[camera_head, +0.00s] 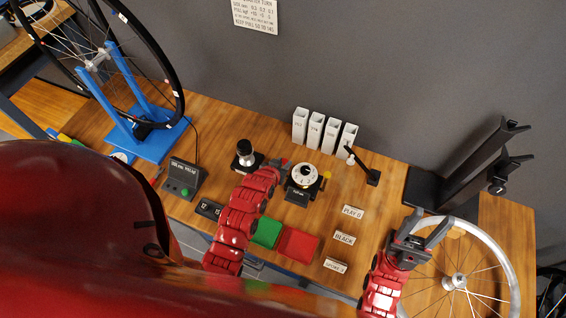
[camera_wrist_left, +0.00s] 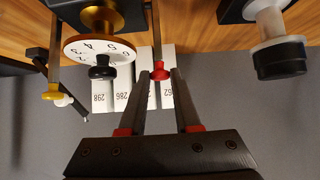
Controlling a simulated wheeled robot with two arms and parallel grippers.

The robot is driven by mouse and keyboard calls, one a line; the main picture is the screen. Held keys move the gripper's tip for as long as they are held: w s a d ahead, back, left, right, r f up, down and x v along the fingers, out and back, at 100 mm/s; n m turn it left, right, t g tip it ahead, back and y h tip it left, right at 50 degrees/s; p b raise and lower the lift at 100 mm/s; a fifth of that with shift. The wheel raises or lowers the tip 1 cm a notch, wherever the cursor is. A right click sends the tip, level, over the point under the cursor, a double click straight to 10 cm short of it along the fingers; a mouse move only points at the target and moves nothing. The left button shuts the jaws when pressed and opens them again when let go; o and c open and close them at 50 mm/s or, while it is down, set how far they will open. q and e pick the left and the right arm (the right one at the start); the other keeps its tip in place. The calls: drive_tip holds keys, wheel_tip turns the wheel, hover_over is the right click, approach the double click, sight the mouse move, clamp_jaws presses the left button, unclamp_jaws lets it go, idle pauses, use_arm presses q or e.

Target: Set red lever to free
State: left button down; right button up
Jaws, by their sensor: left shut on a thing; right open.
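The dial unit (camera_head: 303,176) stands on the wooden bench, with a white numbered face and a black centre knob; it also shows in the left wrist view (camera_wrist_left: 98,50). The red lever (camera_wrist_left: 159,70) has a dark stem and a red tip, on the side of the dial unit. My left gripper (camera_wrist_left: 160,77) is shut on the red lever near its tip. In the head view my left gripper (camera_head: 282,164) is beside the dial unit's left side, and the lever is mostly hidden there. My right gripper (camera_head: 425,228) is open and empty, over the silver-rimmed wheel.
A yellow-tipped lever (camera_wrist_left: 50,92) is on the dial unit's other side. A black-capped post (camera_head: 246,154) stands to its left. White numbered holders (camera_head: 316,130) stand behind. Green (camera_head: 266,232) and red (camera_head: 297,245) pads lie in front. The silver-rimmed wheel (camera_head: 505,258) is at the right.

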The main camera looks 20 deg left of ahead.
use_arm(q)
drive_tip(key=c, duration=0.6)
unclamp_jaws()
drive_tip(key=shift+s, duration=0.15)
drive_tip(key=p+v, duration=0.4)
drive_tip(key=v, duration=1.3)
